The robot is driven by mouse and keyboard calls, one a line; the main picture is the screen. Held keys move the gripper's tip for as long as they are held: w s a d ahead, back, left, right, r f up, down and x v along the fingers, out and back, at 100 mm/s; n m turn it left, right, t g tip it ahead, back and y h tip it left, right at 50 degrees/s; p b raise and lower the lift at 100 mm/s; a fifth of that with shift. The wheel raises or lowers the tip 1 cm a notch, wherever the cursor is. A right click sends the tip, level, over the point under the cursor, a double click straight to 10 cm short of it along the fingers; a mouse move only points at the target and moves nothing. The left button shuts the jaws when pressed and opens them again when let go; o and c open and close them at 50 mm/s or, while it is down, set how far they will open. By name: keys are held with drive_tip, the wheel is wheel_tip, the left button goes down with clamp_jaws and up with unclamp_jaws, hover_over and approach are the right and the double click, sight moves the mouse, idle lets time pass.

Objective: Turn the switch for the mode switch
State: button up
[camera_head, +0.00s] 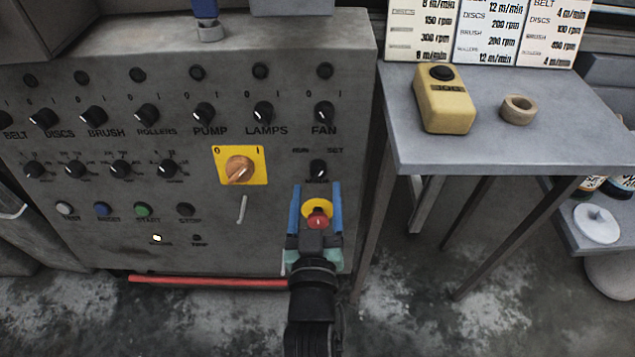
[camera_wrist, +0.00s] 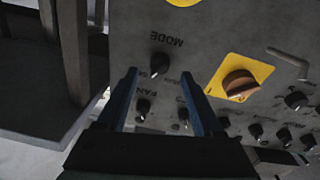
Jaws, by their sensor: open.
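The mode switch (camera_head: 318,168) is a small black knob on the grey control panel, under the words RUN and SET. In the wrist view, which is upside down, the mode switch (camera_wrist: 160,63) sits beside the word MODE. My gripper (camera_head: 316,190) is open and empty, with two blue fingers pointing up at the panel just below the knob in the head view. In the wrist view my gripper (camera_wrist: 158,75) has the knob between the lines of its fingertips, just past them. No contact shows. I cannot tell which position the knob points to.
A red emergency button (camera_head: 318,219) on a yellow disc shows between my fingers. A large orange rotary switch (camera_head: 240,170) on a yellow plate is to the left. The FAN knob (camera_head: 324,112) is above. A side table (camera_head: 460,110) at right holds a yellow box (camera_head: 444,105).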

sight(317, 178)
drive_tip(key=shift+w+b, duration=0.4)
drive_tip(key=shift+w, duration=1.5)
clamp_jaws()
